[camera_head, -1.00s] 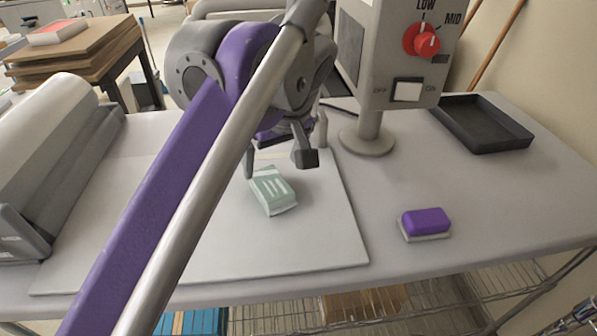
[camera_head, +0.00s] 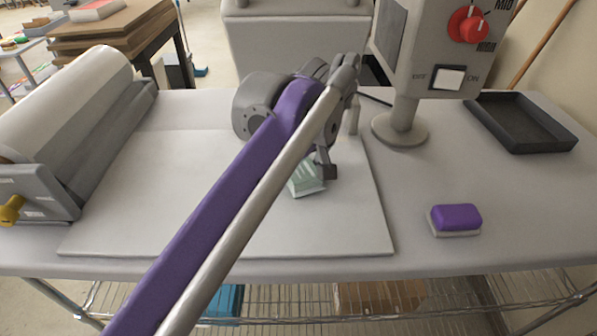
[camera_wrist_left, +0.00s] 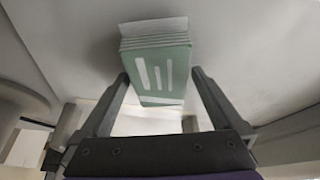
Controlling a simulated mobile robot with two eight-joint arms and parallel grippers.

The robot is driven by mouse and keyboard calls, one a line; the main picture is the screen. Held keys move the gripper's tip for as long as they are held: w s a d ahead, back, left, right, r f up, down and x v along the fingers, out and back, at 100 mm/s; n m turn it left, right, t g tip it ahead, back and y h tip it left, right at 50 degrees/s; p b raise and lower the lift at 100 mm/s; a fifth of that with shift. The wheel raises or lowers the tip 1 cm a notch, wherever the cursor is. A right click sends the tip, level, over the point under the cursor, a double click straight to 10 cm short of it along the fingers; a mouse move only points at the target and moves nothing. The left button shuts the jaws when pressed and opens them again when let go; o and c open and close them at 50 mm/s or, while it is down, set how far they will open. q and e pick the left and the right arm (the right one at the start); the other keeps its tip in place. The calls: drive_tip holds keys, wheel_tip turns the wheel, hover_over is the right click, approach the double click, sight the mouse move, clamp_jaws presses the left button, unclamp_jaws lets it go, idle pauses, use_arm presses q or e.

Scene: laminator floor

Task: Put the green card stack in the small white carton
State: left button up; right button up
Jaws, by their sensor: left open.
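The green card stack (camera_head: 306,184) lies on the pale board (camera_head: 340,232) on the table, partly hidden by my left arm in the head view. In the left wrist view the stack (camera_wrist_left: 160,68) shows pale stripes on its green face and layered white edges. My left gripper (camera_wrist_left: 162,82) is open, with one finger on either side of the stack; I cannot tell whether they touch it. In the head view one finger of the left gripper (camera_head: 318,172) shows beside the stack. I do not see my right gripper or a small white carton.
A roll laminator (camera_head: 75,110) stands at the left. A control box on a stand (camera_head: 402,128) stands behind the board at right. A purple-topped block (camera_head: 456,219) and a black tray (camera_head: 520,124) are on the right. The table's right front is mostly clear.

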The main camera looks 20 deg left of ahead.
use_arm(q)
drive_tip(key=shift+f, duration=0.25)
idle(0.7)
drive_tip(key=shift+c, duration=0.3)
drive_tip(key=c, duration=1.4)
